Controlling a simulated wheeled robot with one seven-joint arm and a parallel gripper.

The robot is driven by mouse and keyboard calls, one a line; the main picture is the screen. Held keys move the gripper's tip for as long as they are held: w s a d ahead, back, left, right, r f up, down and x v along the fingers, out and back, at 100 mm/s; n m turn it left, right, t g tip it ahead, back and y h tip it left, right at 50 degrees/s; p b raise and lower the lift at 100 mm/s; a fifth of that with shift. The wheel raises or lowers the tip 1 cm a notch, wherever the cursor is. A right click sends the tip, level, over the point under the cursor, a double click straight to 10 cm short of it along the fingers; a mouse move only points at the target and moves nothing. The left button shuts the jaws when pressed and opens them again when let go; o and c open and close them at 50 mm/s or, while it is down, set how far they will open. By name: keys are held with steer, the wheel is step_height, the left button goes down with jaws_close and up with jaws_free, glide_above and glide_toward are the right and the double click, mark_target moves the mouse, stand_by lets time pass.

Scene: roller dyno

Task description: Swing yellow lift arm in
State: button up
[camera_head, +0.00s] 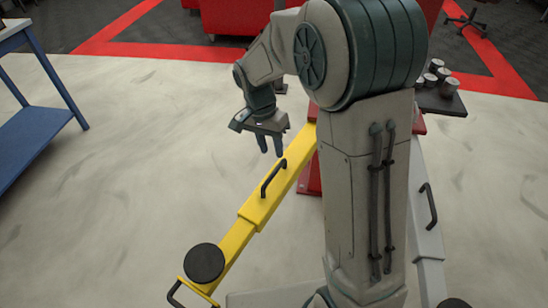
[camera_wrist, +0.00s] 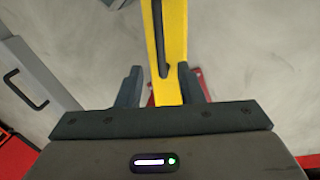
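The yellow lift arm (camera_head: 243,228) slants from the red lift base (camera_head: 311,170) down to the lower left, with a round black pad (camera_head: 204,263) at its outer end. A black handle (camera_head: 272,180) stands on its upper part, and another black handle is near the pad. My gripper (camera_head: 270,146) points down near the inner end, just above and beyond the upper handle. In the wrist view my gripper (camera_wrist: 160,85) is open, its two fingers apart. The yellow lift arm (camera_wrist: 174,70) runs between them in the picture, with the handle (camera_wrist: 159,40) farther out. I see no contact.
A pale grey lift arm (camera_head: 426,225) with a black handle is at the right, partly hidden by my arm. A dark tray (camera_head: 440,103) with several metal cylinders is behind it. A blue table (camera_head: 38,140) stands at the left. The floor between is clear.

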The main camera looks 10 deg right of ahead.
step_height(320, 180, up, 7)
steer(key=w+a, duration=0.1)
steer(key=shift+p, duration=0.35)
